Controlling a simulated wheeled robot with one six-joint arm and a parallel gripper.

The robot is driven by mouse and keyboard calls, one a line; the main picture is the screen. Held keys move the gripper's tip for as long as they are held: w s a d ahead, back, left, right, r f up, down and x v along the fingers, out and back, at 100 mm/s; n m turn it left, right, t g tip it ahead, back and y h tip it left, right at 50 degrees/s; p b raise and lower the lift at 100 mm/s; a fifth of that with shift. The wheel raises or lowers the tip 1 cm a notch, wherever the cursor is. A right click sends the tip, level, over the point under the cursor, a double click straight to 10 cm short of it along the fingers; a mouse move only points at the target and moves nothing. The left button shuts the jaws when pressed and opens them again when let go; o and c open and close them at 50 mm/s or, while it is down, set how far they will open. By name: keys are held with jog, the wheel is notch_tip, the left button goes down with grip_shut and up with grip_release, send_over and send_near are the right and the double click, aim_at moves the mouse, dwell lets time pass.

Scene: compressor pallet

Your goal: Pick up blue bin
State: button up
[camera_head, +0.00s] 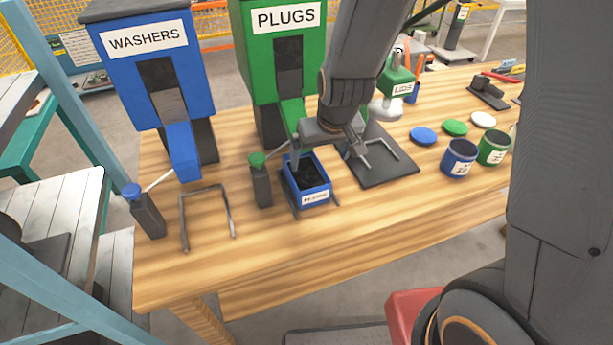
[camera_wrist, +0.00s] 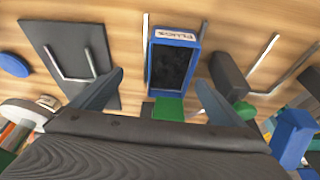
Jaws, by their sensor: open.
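The blue bin (camera_head: 316,197) is a small open box with a white label on its front and a dark inside. It stands upright on the wooden table below the green PLUGS dispenser (camera_head: 284,55), within a grey wire bracket. In the wrist view the bin (camera_wrist: 176,42) lies ahead, near the middle. My gripper (camera_head: 330,158) is above and behind the bin, open and empty. In the wrist view its two fingers (camera_wrist: 160,80) are spread wider than the bin, and I see no contact. The dispenser's green spout (camera_wrist: 168,108) shows between the fingers.
A blue WASHERS dispenser (camera_head: 155,65) stands left with an empty wire bracket (camera_head: 208,190). A green-knobbed lever (camera_head: 260,180) is close left of the bin. A black plate (camera_head: 385,170) lies right, then lids (camera_head: 424,135) and round tubs (camera_head: 459,158). The table front is clear.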

aim_at(305, 186)
jog(key=shift+w+a+f, duration=0.5)
jog(key=shift+a+f, duration=0.05)
jog(key=shift+f, duration=0.6)
jog(key=shift+w+a+f, duration=0.5)
jog(key=shift+a+f, duration=0.05)
jog(key=shift+f, duration=0.6)
jog(key=shift+w+a+f, duration=0.5)
jog(key=shift+a+f, duration=0.05)
jog(key=shift+f, duration=0.6)
jog(key=shift+w+f+t, duration=0.3)
jog(key=shift+w+f, duration=0.05)
jog(key=shift+f, duration=0.5)
jog(key=shift+a, duration=0.1)
jog(key=c, duration=1.5)
jog(key=shift+r, duration=0.2)
